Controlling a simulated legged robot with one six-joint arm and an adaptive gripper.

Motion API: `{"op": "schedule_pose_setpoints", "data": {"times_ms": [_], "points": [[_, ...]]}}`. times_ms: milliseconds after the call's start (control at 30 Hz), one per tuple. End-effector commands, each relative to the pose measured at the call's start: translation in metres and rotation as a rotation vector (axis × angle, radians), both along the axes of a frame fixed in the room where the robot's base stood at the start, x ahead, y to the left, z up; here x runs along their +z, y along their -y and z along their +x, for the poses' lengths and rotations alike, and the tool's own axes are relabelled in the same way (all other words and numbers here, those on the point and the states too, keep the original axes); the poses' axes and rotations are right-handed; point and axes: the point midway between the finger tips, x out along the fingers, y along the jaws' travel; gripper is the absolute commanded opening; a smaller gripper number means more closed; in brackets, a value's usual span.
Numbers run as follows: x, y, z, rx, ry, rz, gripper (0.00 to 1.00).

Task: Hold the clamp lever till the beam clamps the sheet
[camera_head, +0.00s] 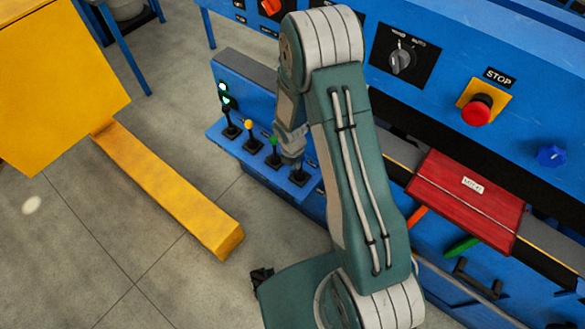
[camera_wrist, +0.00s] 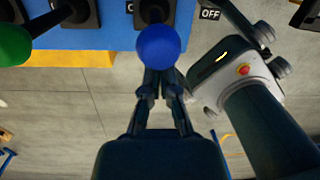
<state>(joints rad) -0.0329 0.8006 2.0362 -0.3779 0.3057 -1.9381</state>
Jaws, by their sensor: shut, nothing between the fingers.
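A row of levers stands on the low blue console. In the wrist view a blue-knobbed lever (camera_wrist: 158,45) is straight ahead of my gripper (camera_wrist: 160,75). My gripper is shut and empty, its fingertips at the lower edge of the blue knob; whether they touch it I cannot tell. A green-knobbed lever (camera_wrist: 12,45) is to the left. The head view shows my gripper (camera_head: 292,160) over the row's right end, hiding the blue knob. Which lever is the clamp lever I cannot read. A red sheet (camera_head: 460,215) lies on the machine bed; the beam's state is unclear.
A yellow-knobbed lever (camera_head: 248,125) and a dark lever (camera_head: 230,131) stand further left, near lit green lamps (camera_head: 222,87). The machine front has a red stop button (camera_head: 477,110) and a rotary switch (camera_head: 401,61). A yellow arm-like structure (camera_head: 165,190) stands left over open floor.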

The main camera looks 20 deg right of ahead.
Motion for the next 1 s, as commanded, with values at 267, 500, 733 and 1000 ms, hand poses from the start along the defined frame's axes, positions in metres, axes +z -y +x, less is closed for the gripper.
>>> {"op": "schedule_pose_setpoints", "data": {"times_ms": [267, 500, 733, 1000], "points": [[0.000, 0.001, 0.000, 0.000, 0.000, 0.000, 0.00], [0.003, 0.024, 0.017, -0.003, 0.000, 0.000, 0.00], [0.003, 0.021, 0.016, 0.000, 0.000, 0.000, 0.00], [0.004, 0.021, 0.016, 0.000, 0.001, 0.000, 0.00]]}}
